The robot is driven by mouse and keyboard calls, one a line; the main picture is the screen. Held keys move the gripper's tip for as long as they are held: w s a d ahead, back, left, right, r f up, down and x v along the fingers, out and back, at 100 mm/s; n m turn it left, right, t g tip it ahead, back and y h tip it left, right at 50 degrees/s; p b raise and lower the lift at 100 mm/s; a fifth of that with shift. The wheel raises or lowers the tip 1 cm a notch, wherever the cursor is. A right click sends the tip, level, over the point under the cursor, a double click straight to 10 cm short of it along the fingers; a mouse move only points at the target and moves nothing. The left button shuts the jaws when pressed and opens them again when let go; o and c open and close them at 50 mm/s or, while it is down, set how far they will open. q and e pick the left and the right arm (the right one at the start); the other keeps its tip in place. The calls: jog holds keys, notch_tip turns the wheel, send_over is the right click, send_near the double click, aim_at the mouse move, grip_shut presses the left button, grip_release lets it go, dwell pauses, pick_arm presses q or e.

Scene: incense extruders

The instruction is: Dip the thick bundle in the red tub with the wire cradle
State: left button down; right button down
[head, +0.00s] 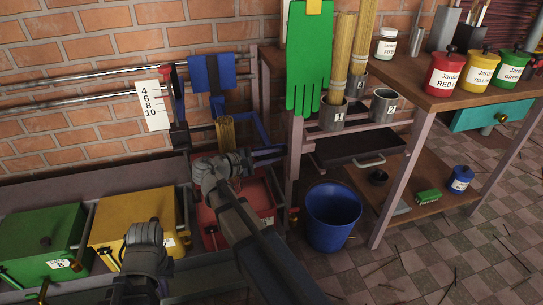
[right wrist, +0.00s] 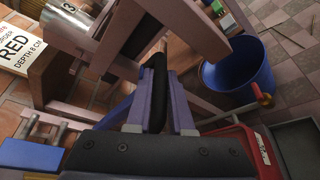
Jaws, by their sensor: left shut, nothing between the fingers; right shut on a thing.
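The red tub (head: 262,200) stands at the right end of the tub row, partly hidden behind my right arm; its rim shows in the right wrist view (right wrist: 238,142). A tan stick bundle (head: 225,132) stands upright above the tub's far side, its lower part hidden behind my right wrist. Blue bars (head: 246,122) beside it look like part of the cradle frame. My right gripper (head: 268,152) is shut; the right wrist view shows a black bar (right wrist: 158,80) between its fingers, probably the cradle's handle. My left gripper (head: 141,245) is shut and empty by the yellow tub, fingertips unclear.
A yellow tub (head: 120,222) and green tub (head: 40,230) stand left, closed. A white depth scale (head: 153,106) hangs behind. A blue bucket (head: 333,214) stands on the floor right of the red tub. A card (right wrist: 22,45) reads "RED DEPTH 8 CM". Other bundles (head: 340,60) stand in numbered cups.

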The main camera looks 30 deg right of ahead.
notch_tip(320, 180, down, 11)
jog(key=b, duration=1)
jog(key=c, duration=0.8)
grip_release()
jog(key=shift+r, duration=0.1)
jog(key=p+v, duration=0.1)
jog(key=v, duration=0.6)
jog(key=shift+a, duration=0.4)
jog(key=shift+r, duration=0.1)
